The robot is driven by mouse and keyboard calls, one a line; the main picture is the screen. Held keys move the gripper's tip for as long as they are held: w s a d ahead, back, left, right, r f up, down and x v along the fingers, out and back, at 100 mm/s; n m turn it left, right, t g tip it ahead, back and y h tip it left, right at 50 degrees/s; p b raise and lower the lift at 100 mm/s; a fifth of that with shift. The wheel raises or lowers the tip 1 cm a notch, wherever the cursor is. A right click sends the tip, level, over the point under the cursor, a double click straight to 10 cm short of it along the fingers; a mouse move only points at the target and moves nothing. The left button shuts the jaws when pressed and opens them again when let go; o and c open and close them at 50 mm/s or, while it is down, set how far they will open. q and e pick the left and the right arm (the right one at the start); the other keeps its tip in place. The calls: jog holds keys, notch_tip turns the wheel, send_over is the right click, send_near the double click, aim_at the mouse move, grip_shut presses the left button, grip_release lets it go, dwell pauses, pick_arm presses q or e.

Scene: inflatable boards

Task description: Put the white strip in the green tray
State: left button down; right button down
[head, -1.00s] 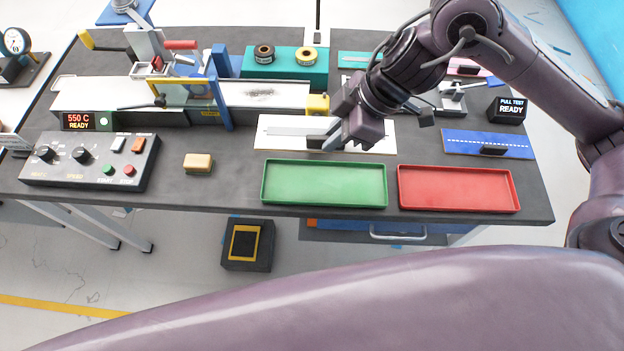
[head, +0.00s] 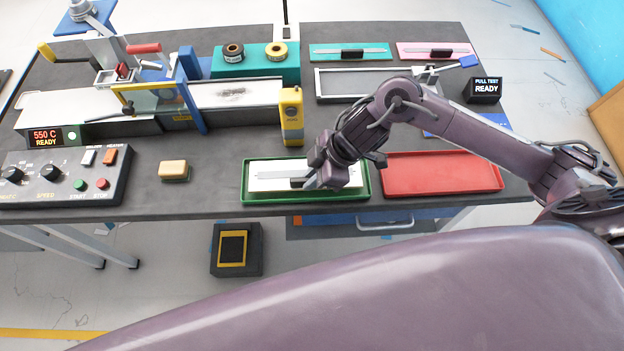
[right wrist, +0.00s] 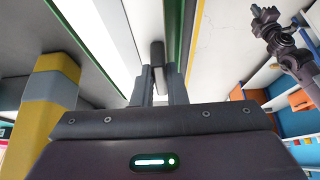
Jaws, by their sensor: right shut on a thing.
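The white strip (head: 268,185), with a grey band along it, lies within the outline of the green tray (head: 280,200). I cannot tell whether it rests on the tray floor or hangs slightly above it. My right gripper (head: 309,183) is shut on the strip's dark grip near its middle and hides its right part. In the right wrist view the fingers (right wrist: 158,85) close around the dark grip, with the white strip (right wrist: 115,35) and the green tray rim (right wrist: 173,35) beside it.
A red tray (head: 440,183) stands just right of the green tray. A yellow device (head: 292,118) stands upright behind the green tray. A tan block (head: 174,169) and a control box (head: 65,175) are to the left. The table's front edge is close.

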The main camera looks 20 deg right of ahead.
pick_arm(q)
jog(key=shift+d, duration=0.35)
pick_arm(e)
jog(key=shift+f, duration=1.05)
pick_arm(q)
jog(key=shift+f, duration=0.1)
pick_arm(e)
jog(key=shift+f, duration=0.1)
jog(key=c, duration=1.7)
grip_release()
jog(key=shift+c, duration=0.2)
pick_arm(q)
jog(key=shift+a, duration=0.1)
pick_arm(e)
jog(key=shift+r, duration=0.25)
pick_arm(q)
jog(key=shift+a, duration=0.1)
pick_arm(e)
jog(key=v, duration=1.1)
jog(key=shift+d+r, duration=0.25)
jog(key=shift+r, duration=0.1)
jog(key=shift+s+f, duration=0.1)
jog(key=shift+s, duration=0.05)
